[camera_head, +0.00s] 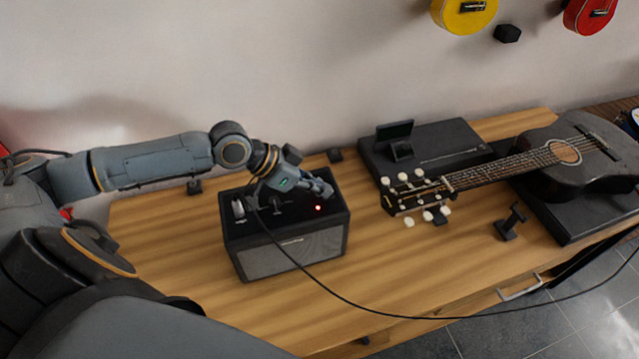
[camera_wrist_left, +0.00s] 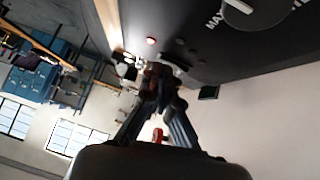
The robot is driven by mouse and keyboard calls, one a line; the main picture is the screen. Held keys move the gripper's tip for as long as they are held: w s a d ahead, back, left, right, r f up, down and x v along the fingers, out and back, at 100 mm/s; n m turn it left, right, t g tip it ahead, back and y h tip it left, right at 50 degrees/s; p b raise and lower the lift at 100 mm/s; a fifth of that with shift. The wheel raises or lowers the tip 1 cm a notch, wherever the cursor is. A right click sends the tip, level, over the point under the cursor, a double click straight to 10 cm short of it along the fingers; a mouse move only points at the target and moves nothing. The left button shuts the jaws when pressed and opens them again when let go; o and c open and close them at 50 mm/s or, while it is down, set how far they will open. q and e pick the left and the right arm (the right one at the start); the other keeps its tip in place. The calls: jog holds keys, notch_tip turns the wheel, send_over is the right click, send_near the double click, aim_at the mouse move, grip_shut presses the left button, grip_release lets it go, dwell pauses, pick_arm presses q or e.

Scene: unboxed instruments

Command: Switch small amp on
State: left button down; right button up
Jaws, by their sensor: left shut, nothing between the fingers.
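The small amp (camera_head: 290,252) is a black box with a grey front grille, standing on the wooden table. A red light (camera_head: 318,208) glows on its top panel, and silver knobs stand at the panel's left. My left gripper (camera_head: 326,190) is shut and empty, low over the right part of the amp's top, close to the red light. In the left wrist view the gripper (camera_wrist_left: 160,72) points at the dark top panel (camera_wrist_left: 225,50), with the red light (camera_wrist_left: 151,41) and a large knob marked MAX. The fingertips hide the switch area, and I cannot tell whether they touch it. My right gripper is not in view.
A black guitar (camera_head: 590,165) lies across black cases (camera_head: 430,150) at the right. A small black stand (camera_head: 508,224) is near the front edge. A black cable (camera_head: 350,300) runs from the amp across the table. The table front is mostly clear.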

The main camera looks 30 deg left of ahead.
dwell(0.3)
pick_arm(q)
jog(key=shift+w+a+r, duration=0.15)
jog(key=shift+w+a, duration=0.4)
jog(key=shift+a, duration=0.05)
jog(key=shift+r+p, duration=0.15)
jog(key=shift+p, duration=0.2)
jog(key=shift+d+r+p, duration=0.1)
jog(key=shift+r+p, duration=0.15)
jog(key=shift+p, duration=0.05)
jog(key=r+p, duration=0.2)
jog(key=p, duration=0.1)
jog(key=r+p, duration=0.1)
jog(key=r, duration=0.1)
jog(key=shift+s+p, duration=0.25)
jog(key=shift+p, duration=0.05)
jog(key=shift+s+a+r+b, duration=0.15)
jog(key=shift+s+a+b, duration=0.4)
jog(key=shift+b, duration=0.3)
jog(key=s+d+v, duration=0.1)
jog(key=v, duration=0.6)
jog(key=shift+s+r, duration=0.15)
jog(key=shift+r, duration=0.4)
